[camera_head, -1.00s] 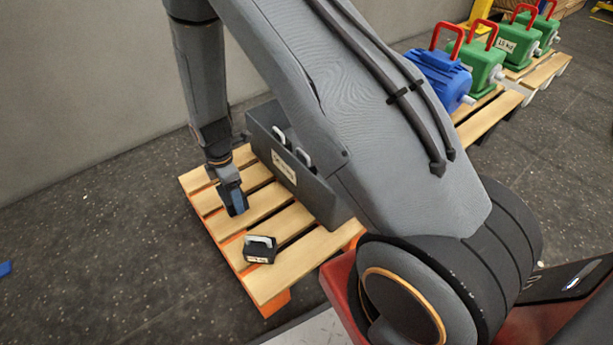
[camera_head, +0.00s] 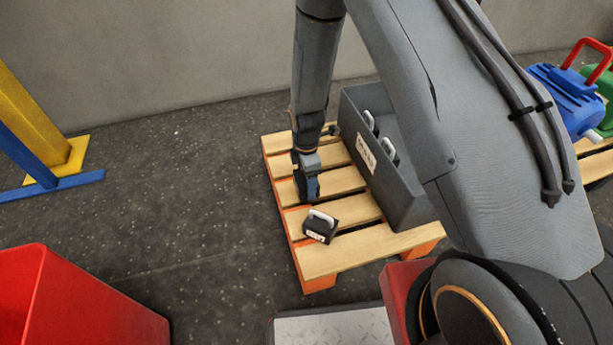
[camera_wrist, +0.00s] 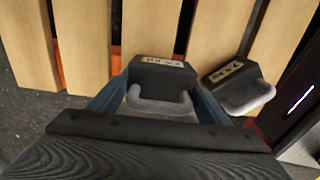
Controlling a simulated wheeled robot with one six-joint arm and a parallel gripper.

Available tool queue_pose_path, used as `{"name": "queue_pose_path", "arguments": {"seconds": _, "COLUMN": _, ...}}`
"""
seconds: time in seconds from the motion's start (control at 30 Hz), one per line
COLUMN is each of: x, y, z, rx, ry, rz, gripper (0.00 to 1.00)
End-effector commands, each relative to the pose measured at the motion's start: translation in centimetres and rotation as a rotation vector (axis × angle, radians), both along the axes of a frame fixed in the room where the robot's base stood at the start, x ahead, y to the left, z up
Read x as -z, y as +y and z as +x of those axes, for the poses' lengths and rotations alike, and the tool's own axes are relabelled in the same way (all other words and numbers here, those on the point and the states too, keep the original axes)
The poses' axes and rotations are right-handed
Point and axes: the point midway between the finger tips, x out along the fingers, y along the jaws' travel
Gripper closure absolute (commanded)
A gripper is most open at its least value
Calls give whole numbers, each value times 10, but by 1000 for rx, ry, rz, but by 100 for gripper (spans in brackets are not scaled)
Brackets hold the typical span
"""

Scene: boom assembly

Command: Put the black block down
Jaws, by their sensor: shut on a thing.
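My gripper (camera_head: 307,190) points down over the left part of the wooden pallet (camera_head: 347,181). In the wrist view my gripper (camera_wrist: 160,100) is shut on a black block (camera_wrist: 160,72) with a pale grey handle and a white label. Its underside is hidden, so I cannot tell whether it touches the slats. A second black block (camera_head: 320,229) with a pale handle stands on the pallet, nearer the front edge than my gripper. It also shows in the wrist view (camera_wrist: 232,75), right of the held block and apart from it.
A dark grey crate (camera_head: 410,205) with pale-handled blocks inside stands on the pallet, right of my gripper. A red bin (camera_head: 75,305) is at the lower left, a blue and yellow stand (camera_head: 45,150) at the far left. A blue motor-like unit (camera_head: 568,98) is at right.

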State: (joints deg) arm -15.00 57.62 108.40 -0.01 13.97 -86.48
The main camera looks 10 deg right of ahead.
Motion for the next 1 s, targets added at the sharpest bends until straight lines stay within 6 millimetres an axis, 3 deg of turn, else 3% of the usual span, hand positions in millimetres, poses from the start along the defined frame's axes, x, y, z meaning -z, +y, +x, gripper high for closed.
{"name": "queue_pose_path", "arguments": {"seconds": 0.4, "x": 33, "y": 1, "z": 3, "rx": 0, "ry": -5, "rz": 1, "gripper": 92}}
{"name": "queue_pose_path", "arguments": {"seconds": 0.83, "x": 36, "y": 1, "z": 2, "rx": 0, "ry": -5, "rz": 1, "gripper": 92}}
{"name": "queue_pose_path", "arguments": {"seconds": 0.87, "x": 38, "y": 0, "z": 0, "rx": 0, "ry": 0, "rz": 0, "gripper": 28}}
{"name": "queue_pose_path", "arguments": {"seconds": 0.97, "x": 38, "y": 0, "z": 0, "rx": 0, "ry": 0, "rz": 0, "gripper": 11}}
{"name": "queue_pose_path", "arguments": {"seconds": 1.0, "x": 38, "y": 0, "z": 0, "rx": 0, "ry": 0, "rz": 0, "gripper": 11}}
